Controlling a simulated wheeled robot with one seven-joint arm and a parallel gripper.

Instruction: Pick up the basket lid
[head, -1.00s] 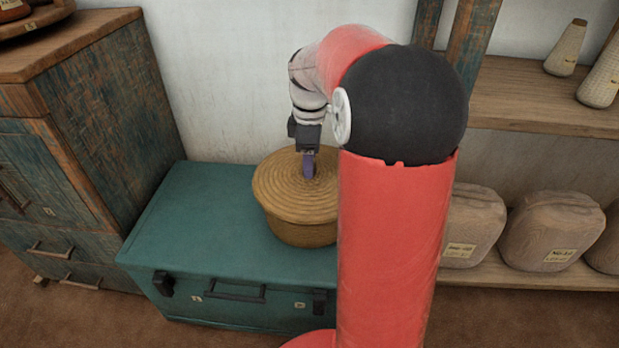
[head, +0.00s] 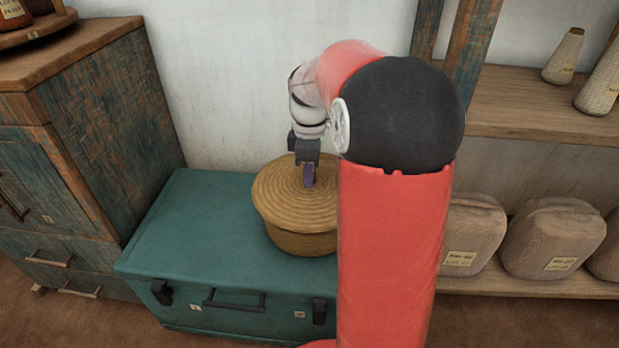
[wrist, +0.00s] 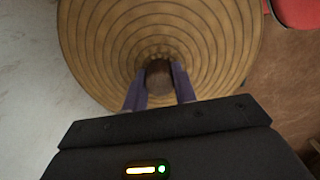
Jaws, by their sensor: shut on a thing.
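The basket lid (head: 281,194) is a round, coiled straw-coloured disc on top of the woven basket (head: 298,242) on the green chest. In the wrist view the lid (wrist: 100,45) fills the upper middle, with a dark round knob (wrist: 158,74) at its centre. My gripper (head: 309,178) points down at the lid's middle. In the wrist view its two purple fingers (wrist: 159,84) stand on either side of the knob, shut on it. In the head view my arm hides the right edge of the lid and basket. I see no clear gap between lid and basket.
The green chest (head: 180,235) has free room on its top left of the basket. A worn wooden cabinet (head: 105,130) stands at the left. A pale wall is behind.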

